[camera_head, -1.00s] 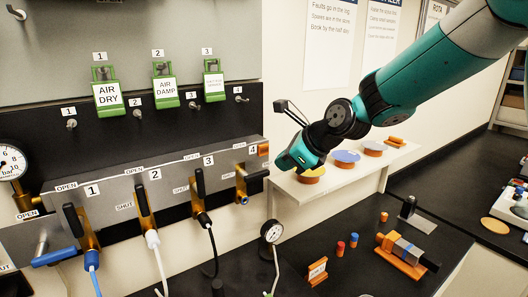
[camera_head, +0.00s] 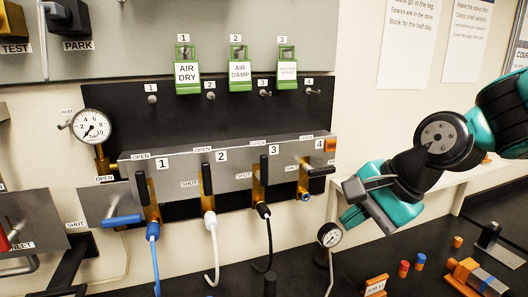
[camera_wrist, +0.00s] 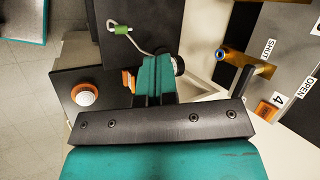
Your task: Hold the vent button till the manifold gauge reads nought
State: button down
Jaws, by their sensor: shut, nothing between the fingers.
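The manifold (camera_head: 235,160) is a grey block with numbered levers on a black panel. Its round white gauge (camera_head: 92,127) stands at its left end; the needle seems to point down-left, but the reading is too small to be sure of. A small orange block (camera_head: 331,145) sits at the manifold's right end, beside number 4; it also shows in the wrist view (camera_wrist: 267,107). I cannot tell whether it is the vent button. My gripper (camera_head: 350,205) is below and right of it, apart from it. In the wrist view its teal fingers (camera_wrist: 155,75) are shut and empty.
Lever 4 (camera_head: 320,171) sticks out near my gripper. A small hose gauge (camera_head: 330,235) stands just below the gripper. Red and blue pegs (camera_head: 404,269) and an orange-and-grey device (camera_head: 475,277) lie on the black bench. Hoses hang from the valves.

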jog(key=s+f+n+g+b, duration=0.2)
jog(key=s+f+n, duration=0.1)
jog(key=s+n, duration=0.5)
jog(key=s+f+n+g+h+b, duration=0.1)
jog(key=s+f+n+g+b, duration=0.1)
jog(key=s+n, duration=0.6)
notch_tip(320, 180, down, 2)
jog(key=shift+s+a+n+b, duration=0.15)
jog(key=shift+a+n+b, duration=0.1)
jog(key=shift+n+b, duration=0.4)
